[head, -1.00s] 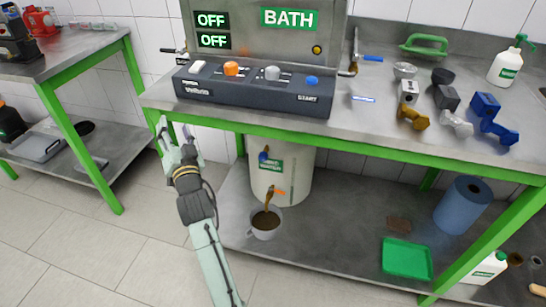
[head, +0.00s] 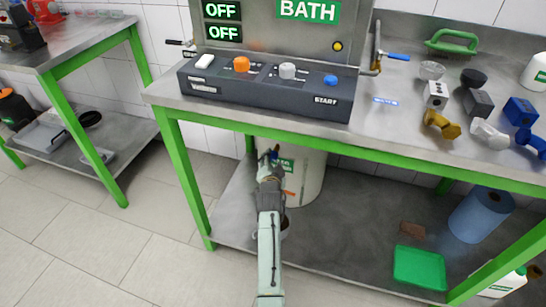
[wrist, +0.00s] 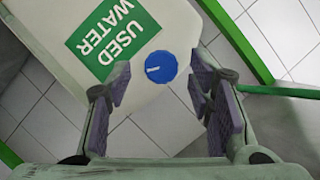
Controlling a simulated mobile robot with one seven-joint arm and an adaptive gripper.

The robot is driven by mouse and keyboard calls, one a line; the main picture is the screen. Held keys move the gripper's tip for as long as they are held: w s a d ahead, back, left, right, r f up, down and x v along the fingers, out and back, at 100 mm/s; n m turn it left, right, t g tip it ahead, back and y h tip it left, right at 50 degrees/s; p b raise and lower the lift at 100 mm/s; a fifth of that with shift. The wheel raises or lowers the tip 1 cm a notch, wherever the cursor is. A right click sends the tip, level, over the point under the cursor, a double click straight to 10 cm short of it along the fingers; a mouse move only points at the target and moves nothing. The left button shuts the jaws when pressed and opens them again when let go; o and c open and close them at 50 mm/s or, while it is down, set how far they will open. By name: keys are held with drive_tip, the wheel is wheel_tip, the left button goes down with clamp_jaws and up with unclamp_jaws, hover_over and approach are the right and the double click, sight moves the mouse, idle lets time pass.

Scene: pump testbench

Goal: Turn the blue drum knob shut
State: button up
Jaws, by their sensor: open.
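The white drum (head: 308,178) stands on the lower shelf, with a green "USED WATER" label (wrist: 106,32) in the wrist view. Its round blue knob (wrist: 161,67) has a short white mark, lying almost level in that picture. My gripper (wrist: 160,84) is open and empty. Its two fingers show to the left and right of the knob, with gaps on both sides; I see no contact. In the head view my gripper (head: 268,162) is in front of the drum and hides most of the knob. My arm hides most of the mug (head: 285,226) below.
The bench's green front rail (head: 350,148) runs above my gripper, with a green leg (head: 187,180) to the left. A green tray (head: 419,267) and a blue roll (head: 480,214) are on the lower shelf to the right.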

sight(273, 158)
drive_tip(key=shift+x, duration=1.65)
drive_tip(key=shift+c, duration=0.5)
clamp_jaws()
